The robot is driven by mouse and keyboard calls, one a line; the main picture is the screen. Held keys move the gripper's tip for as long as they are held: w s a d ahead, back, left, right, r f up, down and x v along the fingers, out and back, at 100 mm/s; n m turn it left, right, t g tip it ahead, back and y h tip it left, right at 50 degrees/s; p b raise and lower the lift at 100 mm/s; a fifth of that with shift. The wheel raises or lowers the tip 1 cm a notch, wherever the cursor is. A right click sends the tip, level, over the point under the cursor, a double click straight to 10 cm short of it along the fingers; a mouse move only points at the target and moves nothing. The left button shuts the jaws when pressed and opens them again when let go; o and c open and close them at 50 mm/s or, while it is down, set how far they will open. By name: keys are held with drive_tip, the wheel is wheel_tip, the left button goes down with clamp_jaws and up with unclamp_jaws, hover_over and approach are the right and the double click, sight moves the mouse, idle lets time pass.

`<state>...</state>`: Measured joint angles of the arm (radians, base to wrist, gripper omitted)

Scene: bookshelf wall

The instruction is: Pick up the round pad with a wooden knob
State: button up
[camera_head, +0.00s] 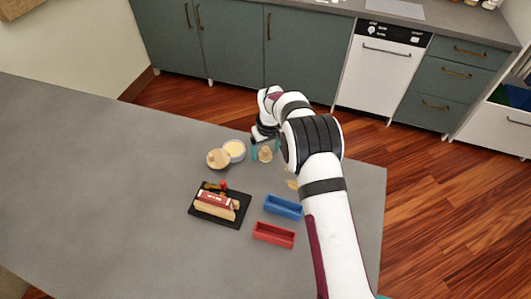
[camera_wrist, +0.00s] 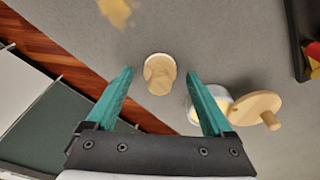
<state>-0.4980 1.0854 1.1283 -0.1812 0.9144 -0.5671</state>
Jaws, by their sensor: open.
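A small round pad with a tan wooden knob (camera_head: 265,155) stands on the grey table; it also shows in the wrist view (camera_wrist: 159,74), with a pale rim around the knob. My gripper (camera_head: 266,149) is open, its teal fingers on either side of the pad. In the wrist view the pad lies between the fingertips of my gripper (camera_wrist: 160,73), with a gap on both sides. I cannot tell the exact height of the fingertips over the table. Nothing is held.
Close to the left stand a clear tub with yellow contents (camera_head: 234,149) and a wooden knobbed lid (camera_head: 217,159) beside it. A tan scrap (camera_head: 292,184), blue tray (camera_head: 283,207), red tray (camera_head: 273,235) and loaded black board (camera_head: 235,219) lie nearer. The table's left is clear.

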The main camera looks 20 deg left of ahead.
sight(268, 148)
clamp_jaws()
idle(0.4)
drive_tip(key=shift+r, duration=0.1)
drive_tip(key=r, duration=0.2)
drive_tip(key=d+r, duration=0.1)
drive_tip(key=r, duration=0.1)
drive_tip(key=shift+r, duration=0.3)
drive_tip(key=d+r, duration=0.6)
drive_tip(key=d, duration=0.4)
drive_tip(key=shift+s+d, duration=0.15)
drive_tip(key=shift+d, duration=0.2)
drive_tip(key=shift+r, duration=0.1)
